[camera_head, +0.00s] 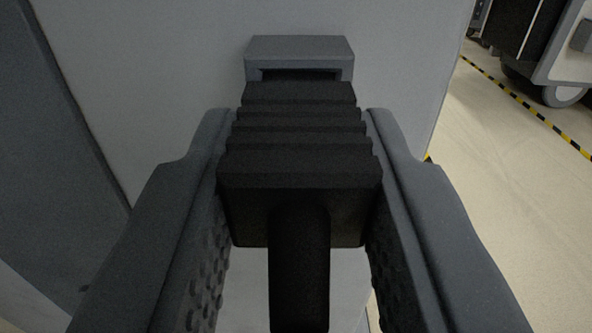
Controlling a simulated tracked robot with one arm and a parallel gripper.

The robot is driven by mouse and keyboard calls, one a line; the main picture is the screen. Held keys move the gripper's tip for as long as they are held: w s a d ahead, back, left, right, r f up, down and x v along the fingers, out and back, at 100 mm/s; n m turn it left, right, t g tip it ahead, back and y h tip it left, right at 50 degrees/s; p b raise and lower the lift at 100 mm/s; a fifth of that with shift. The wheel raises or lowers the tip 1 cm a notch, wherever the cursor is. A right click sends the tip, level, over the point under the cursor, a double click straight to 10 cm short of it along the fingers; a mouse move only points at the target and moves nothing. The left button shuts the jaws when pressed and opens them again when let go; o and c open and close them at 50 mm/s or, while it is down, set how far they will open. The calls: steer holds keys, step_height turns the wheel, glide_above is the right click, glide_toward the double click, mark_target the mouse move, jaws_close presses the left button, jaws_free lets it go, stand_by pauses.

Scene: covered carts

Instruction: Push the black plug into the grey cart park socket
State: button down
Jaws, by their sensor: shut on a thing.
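The black plug (300,172) with a ribbed top is held between the two dark grey fingers of my gripper (300,140). A thick black cable (299,270) runs from its back toward the camera. The grey cart park socket (300,50) sits on a light grey panel just beyond the plug. The plug's front lies in line with the socket's dark opening, right below its hood. The plug hides the lower part of the socket, so I cannot tell whether the front is inside or just short of it.
The light grey panel (170,60) fills the space behind the socket, with a darker grey face (45,150) at left. At right is pale floor (490,170) with yellow-black striped tape (520,103) and a wheeled cart (565,60) at the top corner.

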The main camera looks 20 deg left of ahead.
steer(key=shift+w+a, duration=0.2)
steer(key=shift+w, duration=0.3)
steer(key=c, duration=1)
jaws_free()
steer(key=shift+c, duration=0.2)
steer(key=shift+s+d, duration=0.2)
steer(key=shift+s, duration=0.2)
steer(key=p+v, duration=0.2)
steer(key=v, duration=1)
steer(key=shift+s, duration=0.4)
steer(key=shift+f, duration=0.1)
